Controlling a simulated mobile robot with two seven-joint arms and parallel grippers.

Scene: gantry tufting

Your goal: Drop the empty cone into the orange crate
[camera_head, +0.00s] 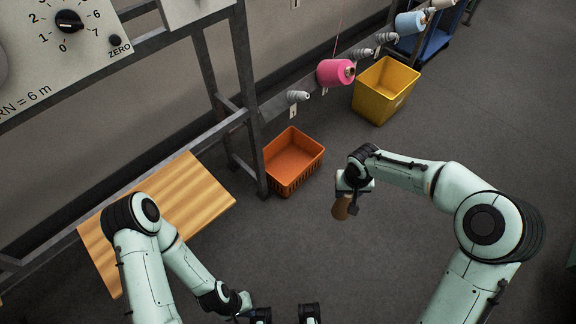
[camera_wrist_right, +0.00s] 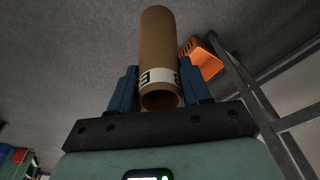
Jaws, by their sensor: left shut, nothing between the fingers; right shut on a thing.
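The empty cone (camera_head: 341,209) is a bare brown cardboard tube held below my right gripper (camera_head: 352,193) in the head view. In the right wrist view the cone (camera_wrist_right: 157,45) stands between the two blue fingers, with a white printed band near its lower open end. My right gripper is shut on it. The orange crate (camera_head: 292,178) stands on the floor to the left of my right gripper, with a gap of floor between; its inside looks empty. The crate also shows in the right wrist view (camera_wrist_right: 208,62). My left gripper (camera_head: 246,303) is low at the bottom edge, shut and empty.
A grey metal frame (camera_head: 243,75) rises beside the crate. A yellow bin (camera_head: 385,90) stands behind it. A pink yarn cone (camera_head: 335,72) and a blue one (camera_head: 409,22) sit on a rail above. A wooden board (camera_head: 190,200) lies at left. Floor right of the crate is clear.

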